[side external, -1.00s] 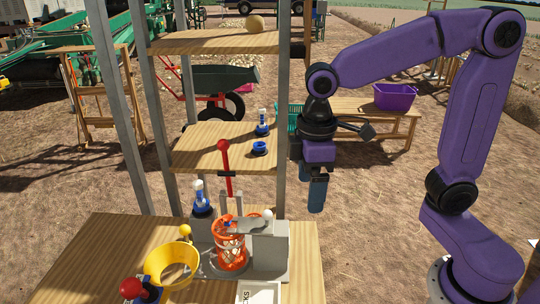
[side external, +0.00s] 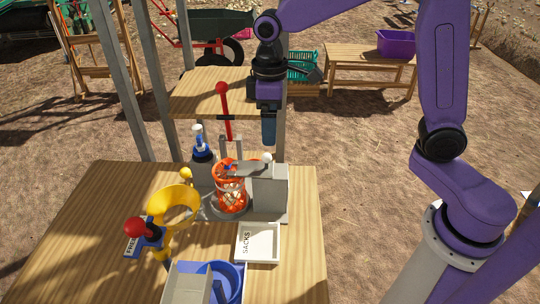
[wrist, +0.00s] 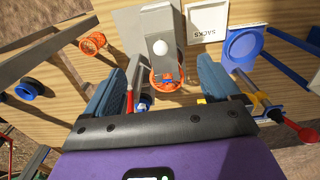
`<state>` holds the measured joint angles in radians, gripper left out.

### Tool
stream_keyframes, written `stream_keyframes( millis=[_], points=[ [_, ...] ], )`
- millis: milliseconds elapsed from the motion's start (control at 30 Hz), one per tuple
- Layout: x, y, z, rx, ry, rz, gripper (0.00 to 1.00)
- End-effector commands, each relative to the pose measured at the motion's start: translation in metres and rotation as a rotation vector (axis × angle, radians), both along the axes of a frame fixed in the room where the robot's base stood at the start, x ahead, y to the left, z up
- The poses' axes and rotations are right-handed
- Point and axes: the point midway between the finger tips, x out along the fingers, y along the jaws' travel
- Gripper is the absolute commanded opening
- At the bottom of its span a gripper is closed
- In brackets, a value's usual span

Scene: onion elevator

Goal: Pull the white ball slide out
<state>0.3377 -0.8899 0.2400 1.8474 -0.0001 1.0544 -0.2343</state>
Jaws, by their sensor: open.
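The white ball (side external: 267,157) is the knob of a flat grey slide (side external: 247,169) that reaches left from a grey block (side external: 270,193) over an orange mesh sack (side external: 230,193). In the wrist view the white ball (wrist: 160,47) sits on the grey slide, between and beyond my fingers. My gripper (side external: 269,130) points down just above the ball, with a small gap visible. The wrist view shows my gripper (wrist: 162,62) open and empty, its blue fingers wide apart on either side of the ball.
A red-topped lever (side external: 223,100) and a blue-and-white bottle-like part (side external: 201,142) stand left of the block. A yellow ring (side external: 174,204), a red ball knob (side external: 136,229) and a white SACKS tray (side external: 258,243) are nearer. A wooden shelf (side external: 200,92) is behind.

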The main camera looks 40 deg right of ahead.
Motion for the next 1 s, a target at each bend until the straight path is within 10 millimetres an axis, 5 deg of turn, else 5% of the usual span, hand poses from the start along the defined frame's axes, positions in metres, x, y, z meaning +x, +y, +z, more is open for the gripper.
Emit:
stream_keyframes(
  millis=[600,1000],
  points=[
    [-0.001,0.000,-0.100,-0.001,0.003,-0.001,0.89],
    [0.000,0.000,-0.116,0.000,0.000,-0.001,0.89]
  ],
)
